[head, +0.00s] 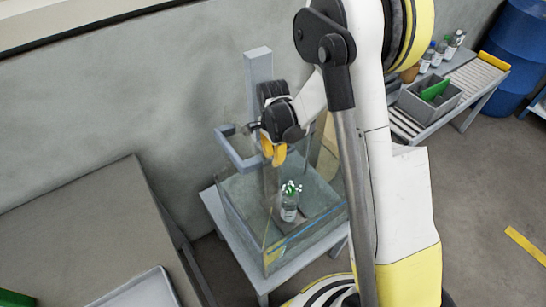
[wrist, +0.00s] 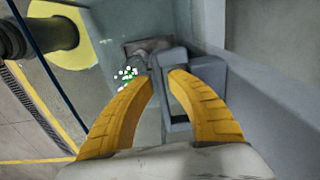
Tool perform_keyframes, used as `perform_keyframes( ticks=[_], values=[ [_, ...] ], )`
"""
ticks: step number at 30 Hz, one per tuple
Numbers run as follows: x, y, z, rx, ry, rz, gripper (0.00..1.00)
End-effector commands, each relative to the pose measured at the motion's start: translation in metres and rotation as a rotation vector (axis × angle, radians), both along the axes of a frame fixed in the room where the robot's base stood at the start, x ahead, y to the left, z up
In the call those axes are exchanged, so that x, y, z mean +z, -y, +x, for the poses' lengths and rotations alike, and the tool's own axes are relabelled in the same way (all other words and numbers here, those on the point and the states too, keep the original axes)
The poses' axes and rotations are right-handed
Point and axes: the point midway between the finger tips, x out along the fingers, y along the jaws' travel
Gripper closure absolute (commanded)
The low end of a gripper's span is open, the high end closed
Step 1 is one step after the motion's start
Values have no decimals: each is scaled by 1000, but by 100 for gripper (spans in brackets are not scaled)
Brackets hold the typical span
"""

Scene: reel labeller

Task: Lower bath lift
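A glass-walled tank (head: 262,232) stands on a grey stand. A grey upright post (head: 258,66) rises behind it, with a grey bracket-shaped lift handle (head: 236,160) above the tank; the handle also shows in the wrist view (wrist: 159,70). A clear bottle with green and white bits at its top (head: 289,208) stands upright in the tank; in the wrist view only its green and white top (wrist: 127,76) is clear. My gripper (head: 273,153) is at the right end of the handle. Its yellow fingertips (wrist: 160,77) are close together, with a handle bar between them, and look shut on it.
A grey table (head: 90,225) with a pale tray (head: 140,290) is at the left front. A bench at the right back holds several bottles and a grey bin (head: 428,102). A blue drum (head: 515,50) stands beyond.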

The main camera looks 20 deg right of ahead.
Motion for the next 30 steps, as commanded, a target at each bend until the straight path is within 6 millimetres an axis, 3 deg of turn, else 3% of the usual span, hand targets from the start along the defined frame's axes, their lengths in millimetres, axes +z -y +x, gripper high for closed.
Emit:
perform_keyframes(
  ticks=[7,21,30],
  values=[
    [13,0,0,0,0,0,81],
    [107,0,0,0,0,0,81],
    [121,0,0,0,0,0,81]
  ],
)
